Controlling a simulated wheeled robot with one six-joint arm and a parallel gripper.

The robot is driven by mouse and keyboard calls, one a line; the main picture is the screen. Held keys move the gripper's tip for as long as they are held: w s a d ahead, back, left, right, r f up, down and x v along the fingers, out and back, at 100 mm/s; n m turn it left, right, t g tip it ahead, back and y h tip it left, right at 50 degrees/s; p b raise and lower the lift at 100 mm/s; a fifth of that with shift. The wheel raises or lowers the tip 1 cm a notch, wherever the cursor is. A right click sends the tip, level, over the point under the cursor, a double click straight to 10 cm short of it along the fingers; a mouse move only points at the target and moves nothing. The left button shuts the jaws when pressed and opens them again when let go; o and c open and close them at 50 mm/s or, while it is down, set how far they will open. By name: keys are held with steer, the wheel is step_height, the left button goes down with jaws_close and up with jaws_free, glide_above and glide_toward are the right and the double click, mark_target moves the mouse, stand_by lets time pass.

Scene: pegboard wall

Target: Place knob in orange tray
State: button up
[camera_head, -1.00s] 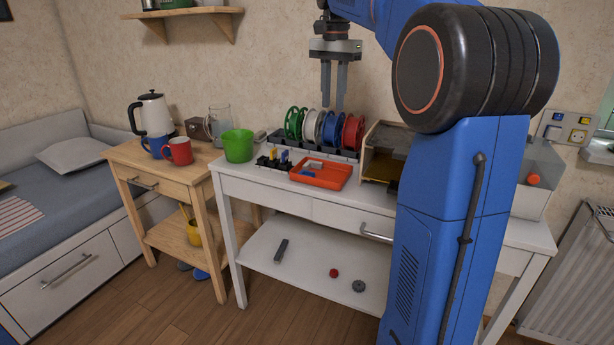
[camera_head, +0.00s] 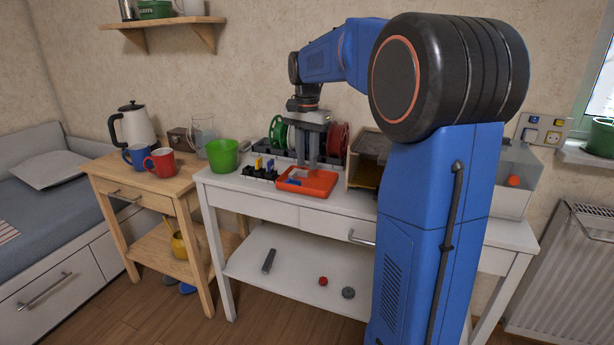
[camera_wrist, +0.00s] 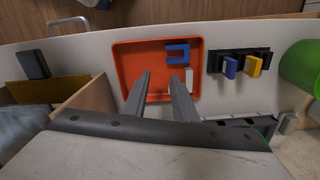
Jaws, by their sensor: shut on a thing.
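The orange tray (camera_head: 322,182) lies on the white table; it also shows in the wrist view (camera_wrist: 130,58). A blue frame-like piece (camera_wrist: 178,53) and a white piece (camera_wrist: 189,76) lie in it. My gripper (camera_head: 308,164) points down over the tray. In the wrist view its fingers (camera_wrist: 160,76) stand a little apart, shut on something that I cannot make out. The white piece is partly behind one finger. A red knob-like piece (camera_head: 323,281) and a grey knob-like disc (camera_head: 348,293) lie on the lower shelf.
A black rack with blue and yellow pieces (camera_head: 262,168) and a green cup (camera_head: 223,155) stand left of the tray. Spools (camera_head: 337,139) stand behind it. A wooden box (camera_head: 365,165) stands to the right. A dark bar (camera_head: 269,260) lies on the lower shelf.

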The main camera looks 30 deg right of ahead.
mark_target(307, 184)
steer(key=shift+f, duration=2.55)
steer(key=shift+f, duration=0.15)
steer(key=o, duration=1)
